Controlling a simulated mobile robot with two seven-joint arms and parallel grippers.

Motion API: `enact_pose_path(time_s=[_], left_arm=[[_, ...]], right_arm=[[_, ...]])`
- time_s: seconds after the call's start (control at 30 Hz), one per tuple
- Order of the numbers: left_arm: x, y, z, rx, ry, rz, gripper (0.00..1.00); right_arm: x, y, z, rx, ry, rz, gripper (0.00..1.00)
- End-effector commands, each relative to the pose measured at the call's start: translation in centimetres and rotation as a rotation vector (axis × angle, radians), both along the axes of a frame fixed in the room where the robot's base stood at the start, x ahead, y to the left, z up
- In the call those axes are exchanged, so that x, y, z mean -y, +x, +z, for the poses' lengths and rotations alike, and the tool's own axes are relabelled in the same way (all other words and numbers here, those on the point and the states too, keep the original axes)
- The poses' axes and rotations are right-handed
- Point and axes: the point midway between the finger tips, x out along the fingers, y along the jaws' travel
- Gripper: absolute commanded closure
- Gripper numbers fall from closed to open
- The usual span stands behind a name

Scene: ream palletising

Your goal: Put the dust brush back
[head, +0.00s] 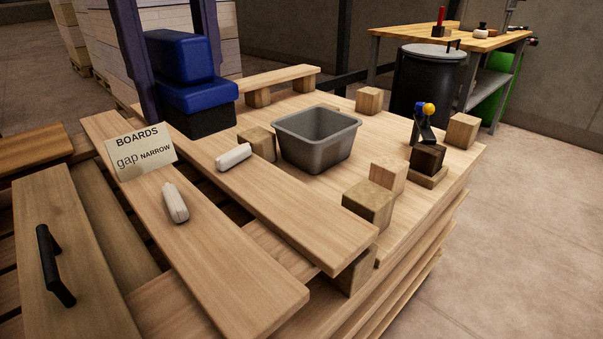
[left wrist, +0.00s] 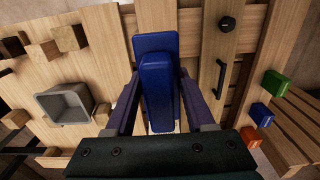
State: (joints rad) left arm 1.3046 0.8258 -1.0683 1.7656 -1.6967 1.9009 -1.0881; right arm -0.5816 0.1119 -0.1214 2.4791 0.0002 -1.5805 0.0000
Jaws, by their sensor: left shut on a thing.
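The dust brush (head: 182,58) has a blue block handle, a blue body and dark bristles at its base. My left gripper (head: 183,82) comes down from the top left with its two purple fingers on either side of the handle, shut on it. The brush is upright with its bristles low over the boards; I cannot tell if they touch. In the left wrist view the brush (left wrist: 157,90) lies between the fingers of the gripper (left wrist: 160,100), over the boards. My right gripper is not in view.
A grey bin (head: 318,150) stands on the pallet (head: 300,100) among several wooden blocks. A black handle (head: 54,265) sits at the left. A drum (head: 428,85) and workbench (head: 480,38) stand behind.

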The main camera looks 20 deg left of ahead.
Motion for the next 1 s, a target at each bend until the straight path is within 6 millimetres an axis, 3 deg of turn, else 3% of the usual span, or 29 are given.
enact_pose_path(time_s=[0.4,0.5,0.77,1.0], left_arm=[[0.0,-0.2,-11.8,-0.005,0.0,-0.001,0.98],[0.0,-0.1,-13.7,-0.004,0.0,-0.002,0.98],[0.0,-0.1,-15.7,-0.002,0.0,-0.001,0.98],[0.0,-0.1,-19.2,-0.004,-0.002,-0.003,0.98]], right_arm=[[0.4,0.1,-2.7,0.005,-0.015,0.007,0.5],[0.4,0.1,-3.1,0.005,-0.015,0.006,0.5],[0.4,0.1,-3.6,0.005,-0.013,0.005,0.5],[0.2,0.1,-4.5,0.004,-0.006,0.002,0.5]])
